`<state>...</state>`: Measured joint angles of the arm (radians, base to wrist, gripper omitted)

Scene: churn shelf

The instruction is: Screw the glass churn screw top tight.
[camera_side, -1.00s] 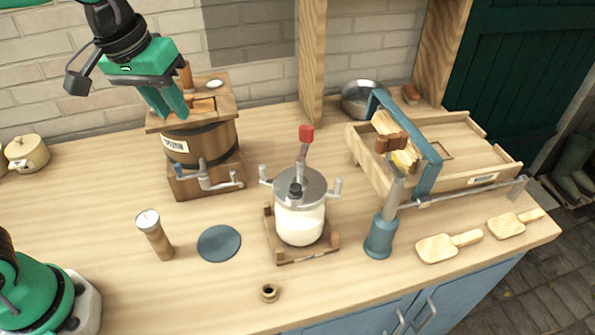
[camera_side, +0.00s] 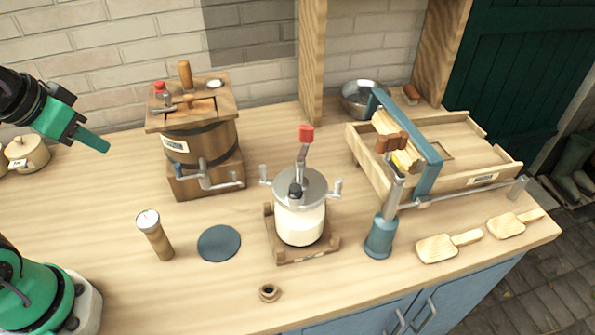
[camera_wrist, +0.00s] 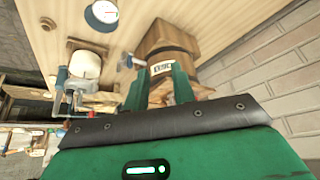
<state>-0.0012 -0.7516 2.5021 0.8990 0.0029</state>
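The glass churn (camera_side: 299,225) stands upright on a wooden base in the middle of the bench in the side view, with white liquid inside. Its metal screw top (camera_side: 314,183) sits on the jar, with two side handles and a red-knobbed crank (camera_side: 305,140) above. From here I cannot tell how tight the top is. The glass churn also shows in the wrist view (camera_wrist: 87,63), at upper left. My gripper (camera_side: 106,146) is high at the left, well away from the churn. In the wrist view its two green fingers (camera_wrist: 160,72) are apart with nothing between them.
A wooden barrel churn (camera_side: 199,146) with a side crank stands left of the glass churn. A dial-topped cylinder (camera_side: 155,236), a blue disc (camera_side: 219,243) and a small ring (camera_side: 268,293) lie nearer. A blue-framed tray (camera_side: 470,155) and wooden paddles (camera_side: 436,249) are right.

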